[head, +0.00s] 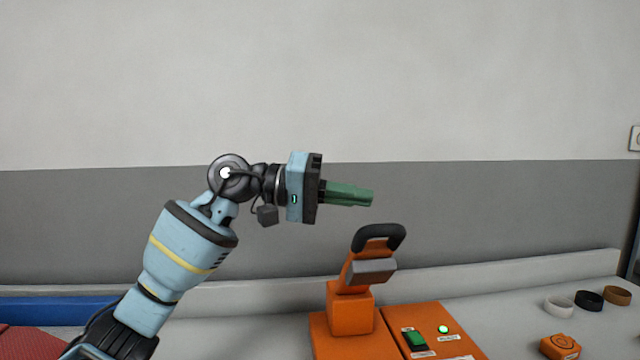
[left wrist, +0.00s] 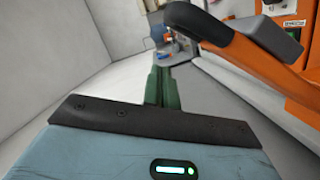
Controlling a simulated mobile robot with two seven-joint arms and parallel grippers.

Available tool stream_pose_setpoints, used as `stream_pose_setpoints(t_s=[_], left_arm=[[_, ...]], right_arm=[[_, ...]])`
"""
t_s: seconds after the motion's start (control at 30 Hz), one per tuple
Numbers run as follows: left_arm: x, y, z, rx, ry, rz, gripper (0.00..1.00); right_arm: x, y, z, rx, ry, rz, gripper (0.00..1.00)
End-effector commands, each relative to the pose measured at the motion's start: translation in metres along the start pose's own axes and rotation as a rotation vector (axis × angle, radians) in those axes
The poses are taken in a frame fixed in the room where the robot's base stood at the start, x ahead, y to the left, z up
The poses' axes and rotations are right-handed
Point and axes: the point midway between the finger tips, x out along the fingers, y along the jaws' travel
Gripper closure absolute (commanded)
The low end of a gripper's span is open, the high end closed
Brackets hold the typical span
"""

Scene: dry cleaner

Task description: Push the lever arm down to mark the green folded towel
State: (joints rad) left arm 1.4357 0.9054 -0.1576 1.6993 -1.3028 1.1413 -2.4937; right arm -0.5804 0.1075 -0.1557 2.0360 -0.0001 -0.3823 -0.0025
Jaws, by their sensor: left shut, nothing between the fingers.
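My left gripper (head: 348,194) is shut and empty, its green fingers pointing right in the head view, above and left of the lever's handle. Its fingers also show in the left wrist view (left wrist: 160,86). The lever arm (head: 379,237) is orange with a black curved handle and a grey block; it stands raised on an orange press with a gap to my fingers. In the left wrist view the orange lever arm (left wrist: 242,48) runs along the right. I cannot make out a green folded towel. My right gripper is out of view.
Beside the press is an orange panel (head: 400,315) with a green switch (head: 415,338) and a lit green lamp. An orange block (head: 560,346) and white, black and brown rings (head: 589,300) lie on the right of the counter. A blue item (head: 60,310) lies at left.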

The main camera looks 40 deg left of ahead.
Motion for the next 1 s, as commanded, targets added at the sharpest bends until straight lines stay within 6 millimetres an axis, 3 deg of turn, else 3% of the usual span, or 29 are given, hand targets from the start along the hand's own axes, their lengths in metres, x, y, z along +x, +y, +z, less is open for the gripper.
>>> stream_pose_setpoints(t_s=[0.37,1.0], left_arm=[[0.010,0.000,0.036,0.001,0.001,0.001,1.00],[0.017,0.000,0.045,0.019,-0.001,-0.003,1.00]], right_arm=[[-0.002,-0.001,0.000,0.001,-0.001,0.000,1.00],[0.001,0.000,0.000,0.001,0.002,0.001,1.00]])
